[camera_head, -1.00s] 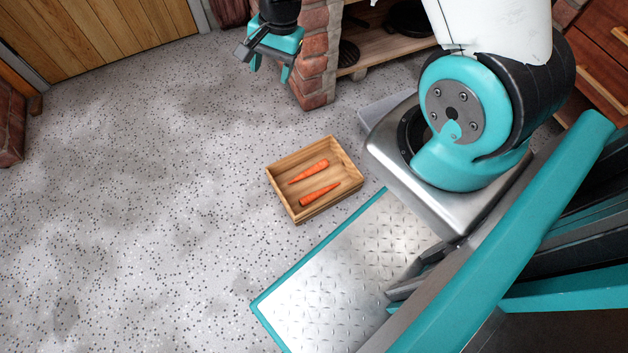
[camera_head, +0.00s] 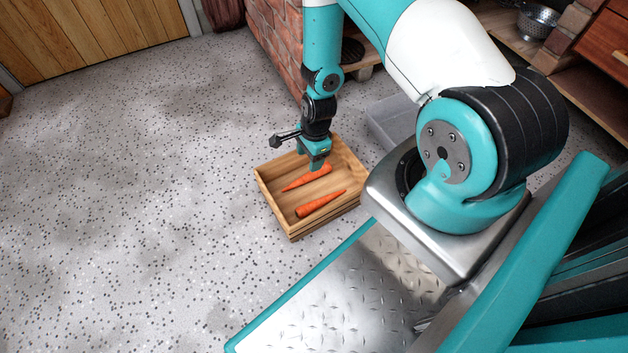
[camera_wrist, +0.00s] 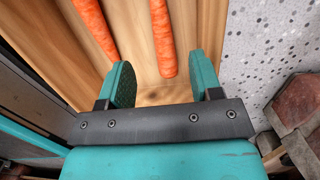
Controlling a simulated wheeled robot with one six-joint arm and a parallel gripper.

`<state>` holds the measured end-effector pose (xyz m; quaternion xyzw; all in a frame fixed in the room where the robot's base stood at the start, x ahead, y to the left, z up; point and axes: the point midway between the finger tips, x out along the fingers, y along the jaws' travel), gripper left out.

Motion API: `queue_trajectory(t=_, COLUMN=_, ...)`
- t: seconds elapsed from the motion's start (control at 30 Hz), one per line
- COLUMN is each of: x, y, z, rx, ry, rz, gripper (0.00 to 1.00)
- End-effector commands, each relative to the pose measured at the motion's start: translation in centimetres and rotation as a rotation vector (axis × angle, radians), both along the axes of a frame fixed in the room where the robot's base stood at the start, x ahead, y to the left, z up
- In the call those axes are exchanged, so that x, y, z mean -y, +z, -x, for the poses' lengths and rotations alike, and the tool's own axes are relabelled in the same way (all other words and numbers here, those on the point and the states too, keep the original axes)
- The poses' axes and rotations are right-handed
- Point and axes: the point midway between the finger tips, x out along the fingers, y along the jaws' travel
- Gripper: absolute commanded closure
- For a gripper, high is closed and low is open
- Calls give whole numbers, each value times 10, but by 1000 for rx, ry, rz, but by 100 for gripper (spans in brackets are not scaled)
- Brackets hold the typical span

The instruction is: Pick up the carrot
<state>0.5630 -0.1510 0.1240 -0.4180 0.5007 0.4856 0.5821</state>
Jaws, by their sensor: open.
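Two orange carrots lie in a shallow wooden crate (camera_head: 328,221) on the floor. The far carrot (camera_head: 303,180) is partly hidden by my gripper, and the near carrot (camera_head: 321,203) lies in full view. My gripper (camera_head: 317,166) points down over the crate, at the far carrot's right part. In the wrist view my gripper (camera_wrist: 160,64) is open and empty. One carrot (camera_wrist: 163,38) ends in line with the gap between the fingers; the other carrot (camera_wrist: 95,25) lies to the left, beyond the left finger. Whether a finger touches a carrot cannot be told.
A brick plinth (camera_head: 276,45) stands just behind the crate. A grey bin (camera_head: 395,122) is close to its right. My metal base plate is in front. The speckled floor (camera_head: 130,180) to the left is clear.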

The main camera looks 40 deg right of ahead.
Motion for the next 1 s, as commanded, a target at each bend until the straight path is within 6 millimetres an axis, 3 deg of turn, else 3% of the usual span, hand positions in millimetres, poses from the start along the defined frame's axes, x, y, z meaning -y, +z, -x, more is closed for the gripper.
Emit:
queue_trajectory(t=0.03, x=-2, y=-18, z=0, rx=-1, ry=1, rz=0, gripper=41)
queue_trajectory(t=0.1, x=-3, y=-28, z=-1, rx=0, ry=0, rz=0, gripper=41)
queue_trajectory(t=0.43, x=-6, y=-45, z=-1, rx=-1, ry=0, rz=0, gripper=41)
queue_trajectory(t=0.77, x=-9, y=-88, z=-3, rx=-1, ry=2, rz=0, gripper=41)
queue_trajectory(t=1.0, x=-10, y=-89, z=-3, rx=0, ry=1, rz=0, gripper=41)
